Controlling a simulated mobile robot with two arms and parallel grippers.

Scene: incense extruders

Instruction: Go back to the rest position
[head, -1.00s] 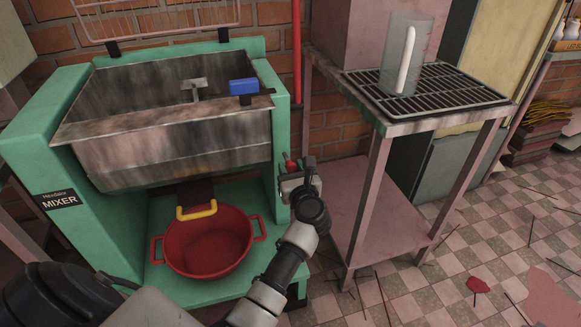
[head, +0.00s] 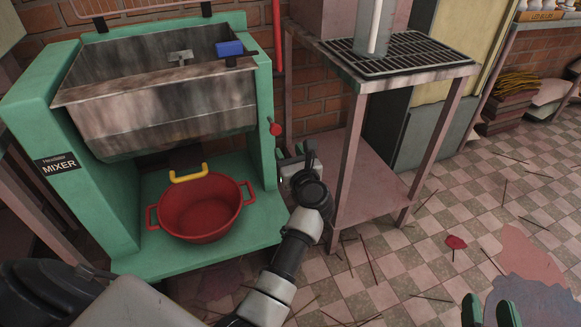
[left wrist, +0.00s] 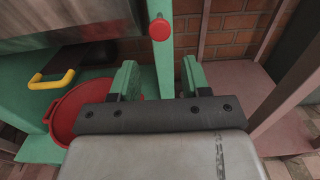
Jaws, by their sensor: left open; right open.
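My left gripper (head: 293,157) is in front of the mixer's right edge, to the right of and below the red button (head: 275,128). In the left wrist view its two green fingers (left wrist: 160,80) are spread apart with nothing between them. The red button (left wrist: 159,28) shows above the fingers there, apart from them. My right gripper (head: 491,310) shows at the bottom right edge of the head view, its green fingertips apart and empty over the floor.
The green mixer (head: 110,215) holds a metal trough (head: 160,125), with a red basin (head: 200,210) below it. A metal side table (head: 400,75) with a black grate and a clear cylinder stands right of my left arm. Thin sticks lie scattered on the checkered floor (head: 400,255).

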